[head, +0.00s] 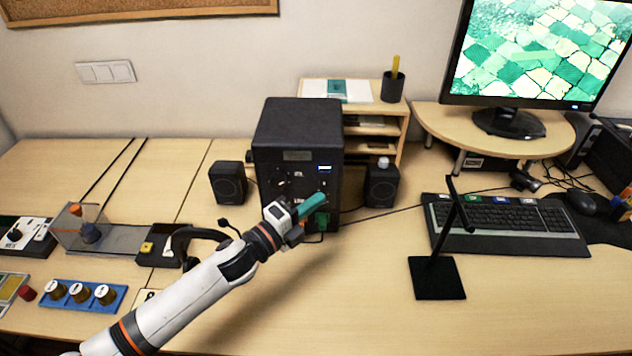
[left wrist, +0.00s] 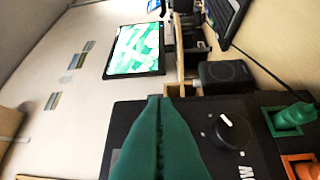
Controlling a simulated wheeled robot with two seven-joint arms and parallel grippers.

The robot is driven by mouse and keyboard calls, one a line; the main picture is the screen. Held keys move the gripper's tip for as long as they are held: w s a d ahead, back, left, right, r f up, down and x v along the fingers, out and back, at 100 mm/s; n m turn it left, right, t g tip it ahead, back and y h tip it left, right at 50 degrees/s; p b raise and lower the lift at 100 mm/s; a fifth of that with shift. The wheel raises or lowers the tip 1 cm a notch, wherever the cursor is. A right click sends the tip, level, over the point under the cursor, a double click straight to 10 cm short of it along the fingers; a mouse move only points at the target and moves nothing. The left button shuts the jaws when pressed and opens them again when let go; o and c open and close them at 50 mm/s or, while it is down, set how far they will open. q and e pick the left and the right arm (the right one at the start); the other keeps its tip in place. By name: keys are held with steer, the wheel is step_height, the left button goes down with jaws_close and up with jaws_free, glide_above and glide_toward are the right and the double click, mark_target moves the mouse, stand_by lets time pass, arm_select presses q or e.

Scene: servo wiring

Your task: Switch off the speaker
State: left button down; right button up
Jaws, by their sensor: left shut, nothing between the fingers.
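A large black box (head: 297,125), which looks like the speaker unit, stands upright at the back of the desk. In the left wrist view the shut fingers (left wrist: 160,130) lie across the panel beside the knob (left wrist: 232,132). Contact is unclear.
Green (left wrist: 290,118) and orange (left wrist: 300,165) parts sit on the panel near the knob. A black stand (head: 437,277) and a keyboard (head: 508,222) are to the right. A blue knob strip (head: 82,294) is at left. The front middle desk is clear.

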mark_target(328, 175)
arm_select(q)
steer(key=shift+w+d+r+p, duration=0.15)
steer(key=shift+w+p, duration=0.05)
steer(key=shift+w, duration=0.95)
steer(key=shift+w+d+r+p, duration=0.15)
steer(key=shift+w+p, duration=0.05)
steer(key=shift+w, duration=0.9)
steer(key=shift+w+r, duration=0.2)
steer(key=shift+w, duration=0.1)
steer(key=shift+s, duration=0.1)
